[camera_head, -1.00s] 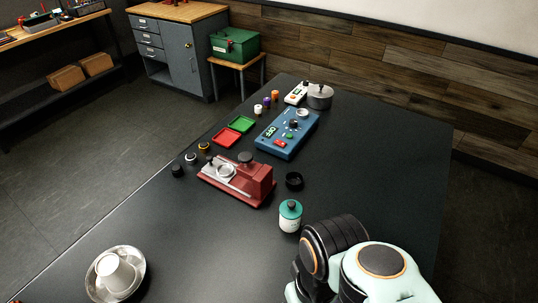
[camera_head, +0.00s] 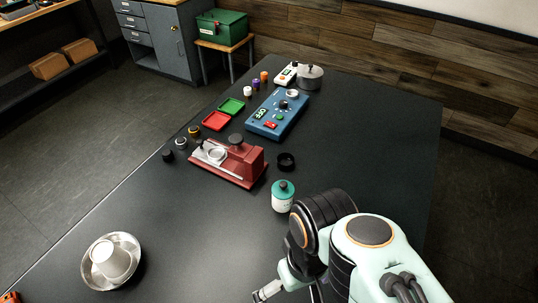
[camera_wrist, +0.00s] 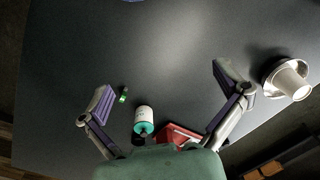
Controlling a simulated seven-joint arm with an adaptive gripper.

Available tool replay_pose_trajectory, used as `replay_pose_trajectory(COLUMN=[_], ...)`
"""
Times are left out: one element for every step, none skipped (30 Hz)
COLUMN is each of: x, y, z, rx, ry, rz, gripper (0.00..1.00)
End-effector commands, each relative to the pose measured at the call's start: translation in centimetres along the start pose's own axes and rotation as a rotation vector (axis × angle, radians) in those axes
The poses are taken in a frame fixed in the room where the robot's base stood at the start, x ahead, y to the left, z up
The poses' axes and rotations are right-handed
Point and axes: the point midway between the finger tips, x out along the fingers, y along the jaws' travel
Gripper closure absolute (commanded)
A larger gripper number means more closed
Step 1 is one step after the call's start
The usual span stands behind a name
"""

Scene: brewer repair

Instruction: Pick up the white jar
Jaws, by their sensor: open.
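The white jar (camera_head: 283,201) stands upright on the dark table, with a teal lid and a dark knob on top, just left of my arm. In the wrist view the jar (camera_wrist: 143,114) shows below and between the fingers, closer to the left finger and apart from both. My gripper (camera_wrist: 166,88) is open and empty, its two fingers spread wide. In the head view only part of my gripper (camera_head: 268,291) shows at the bottom edge, nearer the camera than the jar.
A red brewer base (camera_head: 237,163) and a black ring (camera_head: 286,161) stand behind the jar. A blue control box (camera_head: 287,123) is farther back. The table between cup and jar is clear.

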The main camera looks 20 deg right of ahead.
Motion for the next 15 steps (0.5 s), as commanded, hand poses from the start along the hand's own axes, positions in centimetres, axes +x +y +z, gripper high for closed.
replay_pose_trajectory(x=[0.0, 0.0, 0.0, 0.0, 0.0, 0.0, 0.0, 0.0, 0.0, 0.0, 0.0, 0.0, 0.0, -0.1, -0.9], y=[0.0, 0.0, 0.0, 0.0, 0.0, 0.0, 0.0, 0.0, 0.0, 0.0, 0.0, 0.0, 0.0, 0.0, 0.0], z=[0.0, 0.0, 0.0, 0.0, 0.0, 0.0, 0.0, 0.0, 0.0, 0.0, 0.0, -0.1, -0.3, -0.7, -2.0], rx=[0.000, 0.000, 0.000, 0.000, 0.000, 0.000, 0.000, 0.000, 0.000, -0.004, -0.013, -0.033, -0.057, -0.087, -0.140], ry=[0.000, 0.000, 0.000, 0.000, 0.000, 0.000, 0.000, 0.000, 0.000, 0.000, 0.000, 0.006, 0.015, 0.033, 0.087], rz=[0.000, 0.000, 0.000, 0.000, 0.000, 0.000, 0.000, 0.000, 0.000, 0.000, 0.000, 0.000, 0.000, 0.002, 0.009], gripper=[0.08, 0.08, 0.08, 0.08, 0.08, 0.08, 0.08, 0.08, 0.08, 0.08, 0.08, 0.08, 0.08, 0.08, 0.08])
